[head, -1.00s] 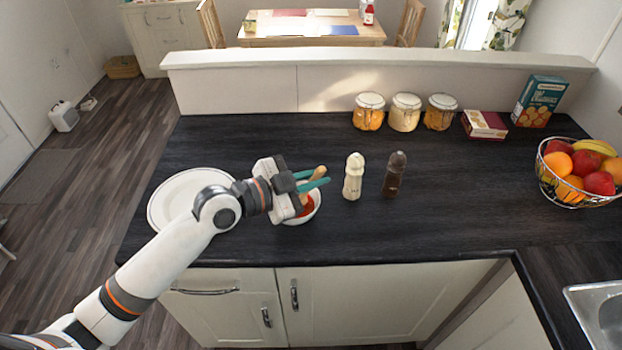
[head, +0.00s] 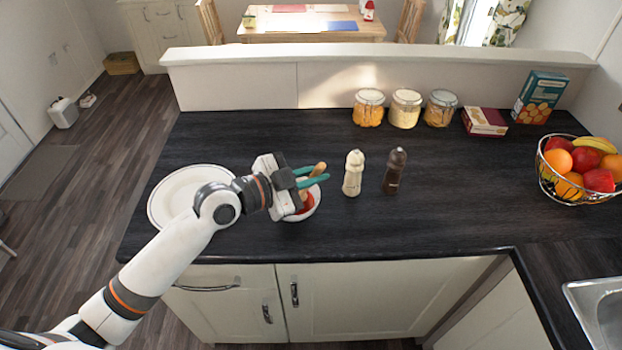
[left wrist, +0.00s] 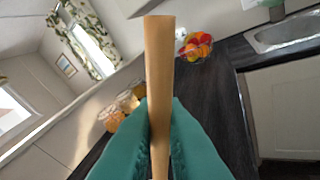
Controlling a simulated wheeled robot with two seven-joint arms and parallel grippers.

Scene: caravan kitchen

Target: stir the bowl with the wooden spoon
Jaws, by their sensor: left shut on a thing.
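My left gripper (head: 312,176), with teal fingers, is shut on the wooden spoon (head: 319,168). In the left wrist view the spoon's handle (left wrist: 159,80) stands up between the two teal fingers (left wrist: 160,140). The white bowl (head: 315,208) sits on the dark counter below the gripper, with red contents (head: 305,204) inside. The gripper and wrist cover part of the bowl. The spoon's lower end is hidden, so I cannot tell how deep it reaches. My right gripper is not in view.
A white plate (head: 163,201) lies left of the bowl, under my left arm. A cream shaker (head: 353,175) and a brown shaker (head: 394,172) stand to the right. Several jars (head: 405,110), boxes (head: 485,122) and a fruit basket (head: 578,172) stand farther off. The counter's right middle is clear.

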